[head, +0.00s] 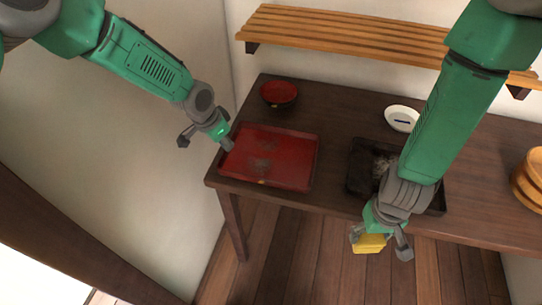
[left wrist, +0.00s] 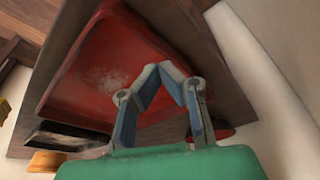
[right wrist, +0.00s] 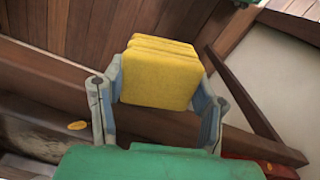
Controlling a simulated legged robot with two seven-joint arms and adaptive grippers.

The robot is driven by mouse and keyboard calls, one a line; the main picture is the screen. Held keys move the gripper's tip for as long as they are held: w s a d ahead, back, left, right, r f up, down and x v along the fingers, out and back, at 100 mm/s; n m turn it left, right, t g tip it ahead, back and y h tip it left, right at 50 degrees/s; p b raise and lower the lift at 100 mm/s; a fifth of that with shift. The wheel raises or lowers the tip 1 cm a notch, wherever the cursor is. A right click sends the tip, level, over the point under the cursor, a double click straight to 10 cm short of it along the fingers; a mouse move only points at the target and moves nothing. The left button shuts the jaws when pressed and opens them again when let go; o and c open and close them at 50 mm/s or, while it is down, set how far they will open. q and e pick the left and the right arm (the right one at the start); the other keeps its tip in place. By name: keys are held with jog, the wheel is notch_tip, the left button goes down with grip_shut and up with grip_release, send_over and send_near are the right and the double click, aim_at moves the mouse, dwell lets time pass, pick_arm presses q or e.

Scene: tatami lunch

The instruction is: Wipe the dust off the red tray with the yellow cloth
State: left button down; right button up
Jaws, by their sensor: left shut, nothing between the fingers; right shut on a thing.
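The red tray (head: 305,160) lies on the left end of the dark table, with grey dust patches (head: 261,165) on its floor. The tray and dust also show in the left wrist view (left wrist: 108,82). My left gripper (head: 227,146) is shut and empty, at the tray's left edge in the head view; whether it touches is unclear. My right gripper (head: 379,244) is shut on the folded yellow cloth (head: 369,243), in front of the table's front edge. In the right wrist view the cloth (right wrist: 160,75) sits between the fingers.
A black tray (head: 360,172) with greyish contents lies right of the red tray, partly behind my right arm. A red bowl (head: 279,94) and a white dish (head: 402,117) stand behind. Wooden tubs (head: 530,182) are at far right. A slatted shelf (head: 340,32) hangs above.

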jog(key=shift+f, duration=0.25)
dwell(0.4)
